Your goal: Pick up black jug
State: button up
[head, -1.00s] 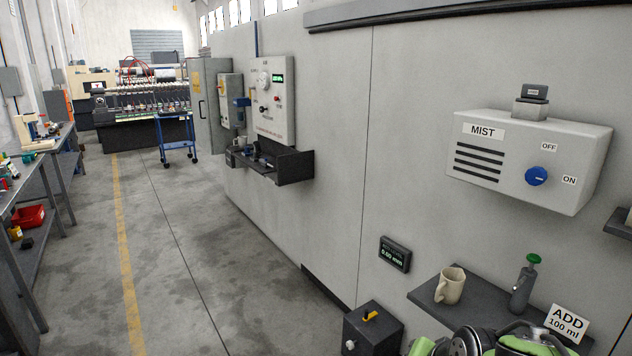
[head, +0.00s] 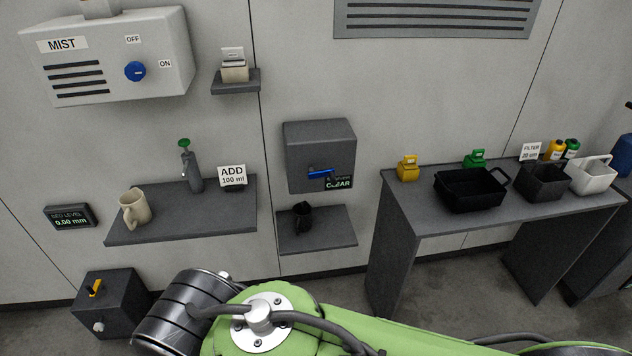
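A small black jug-like vessel (head: 303,218) stands upright on a low grey shelf, under a grey wall dispenser with a blue lever. On the side table to the right are a wide black handled container (head: 470,190) and a dark square container (head: 543,182), with a white handled jug (head: 592,176) beside them. I cannot tell for certain which black vessel is the task's jug. My green arm crosses the bottom of the head view. My gripper is not in view, and nothing shows in contact with any of these vessels.
A shelf (head: 150,222) on the left holds a beige mug (head: 134,208), a green-topped tap (head: 190,168) and an ADD 100 ml sign (head: 232,176). A dark floor box (head: 112,308) stands below. The side table (head: 400,215) also carries yellow and green items.

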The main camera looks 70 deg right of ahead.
aim_at(302, 211)
jog(key=z, duration=2.3)
jog(key=i+j+u, duration=0.2)
jog(key=i+u, duration=0.15)
jog(key=i, duration=0.25)
jog(key=i+u, duration=0.35)
jog(key=i, duration=0.25)
jog(key=i+l, duration=0.25)
jog(key=l, duration=0.2)
